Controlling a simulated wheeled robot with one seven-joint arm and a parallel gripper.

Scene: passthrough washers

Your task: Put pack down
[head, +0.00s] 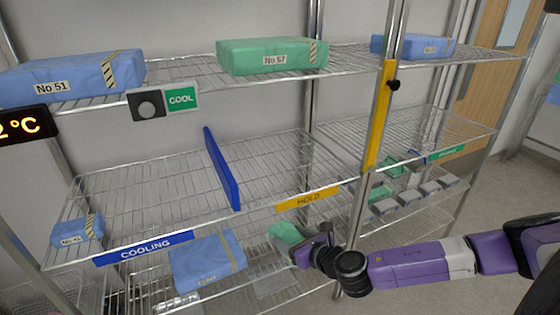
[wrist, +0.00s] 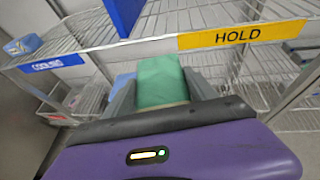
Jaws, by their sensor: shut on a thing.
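My gripper (head: 318,246) is shut on a green pack (head: 286,234), just below and in front of the yellow HOLD label (head: 308,199) on the middle shelf's front edge. In the wrist view the green pack (wrist: 162,82) sits between my two grey fingers (wrist: 160,92), below the HOLD label (wrist: 242,35). The middle shelf (head: 280,165) has a COOLING label (head: 143,248) on its left part. A blue upright divider (head: 222,170) separates the two parts. The shelf area behind the HOLD label is bare.
A small blue pack (head: 77,232) lies at the shelf's left end. A larger blue pack (head: 208,261) is below the COOLING edge. The upper shelf holds blue No 51 (head: 70,79) and green No 57 (head: 272,56). A yellow-marked post (head: 379,115) stands right of HOLD.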

